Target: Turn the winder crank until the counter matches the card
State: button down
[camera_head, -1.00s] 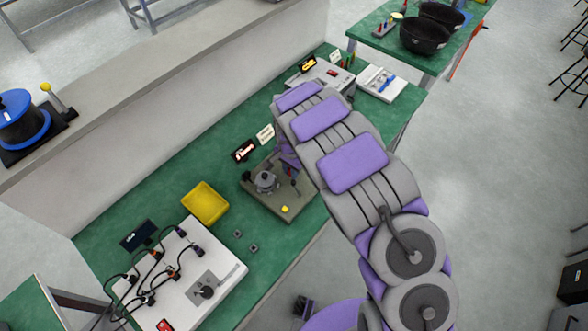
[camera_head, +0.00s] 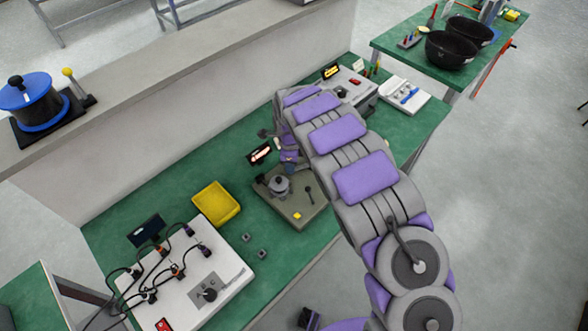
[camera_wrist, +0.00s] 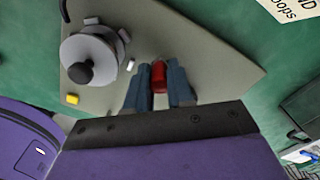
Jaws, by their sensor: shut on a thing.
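The winder's grey base plate (camera_head: 309,214) lies on the green bench, with a round grey spool with a black knob (camera_head: 279,186) on it. In the wrist view the spool (camera_wrist: 88,55) is at upper left. My gripper (camera_wrist: 158,72) has its blue-grey fingers shut on the red crank handle (camera_wrist: 158,76). In the head view my gripper (camera_head: 289,166) is just behind the spool, largely covered by my arm. A lit counter display (camera_head: 259,153) stands behind the plate; its digits are too small to read. The card (camera_wrist: 292,8) is cut off, showing "ND" and "oops".
A yellow tray (camera_head: 216,204) and a white panel with black cables (camera_head: 190,285) are to the left. A grey box with a lit display (camera_head: 349,86) and a white tray (camera_head: 404,96) are behind right. A blue-rimmed drum (camera_head: 36,105) stands on the ledge.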

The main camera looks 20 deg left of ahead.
jog(key=m, duration=0.1)
jog(key=w+a+m, duration=0.1)
jog(key=m, duration=0.1)
jog(key=shift+w+a, duration=0.25)
jog(key=shift+w, duration=0.05)
jog(key=shift+w+a+r+m, duration=0.15)
jog(key=shift+w+m, duration=0.2)
jog(key=shift+m, duration=0.25)
jog(key=shift+w+a+f+m, duration=0.1)
jog(key=shift+w+m, duration=0.25)
jog(key=shift+m, duration=0.25)
jog(key=shift+r, duration=0.1)
jog(key=c, duration=1.2)
grip_release()
jog(key=shift+c, duration=0.2)
jog(key=shift+o, duration=1.3)
jog(key=shift+a, duration=0.1)
jog(key=shift+d+r, duration=0.25)
jog(key=shift+r, duration=0.1)
notch_tip(320, 180, up, 16)
jog(key=p, duration=0.2)
jog(key=shift+a+r+p, duration=0.15)
jog(key=shift+a+p, duration=0.1)
jog(key=shift+p, duration=0.15)
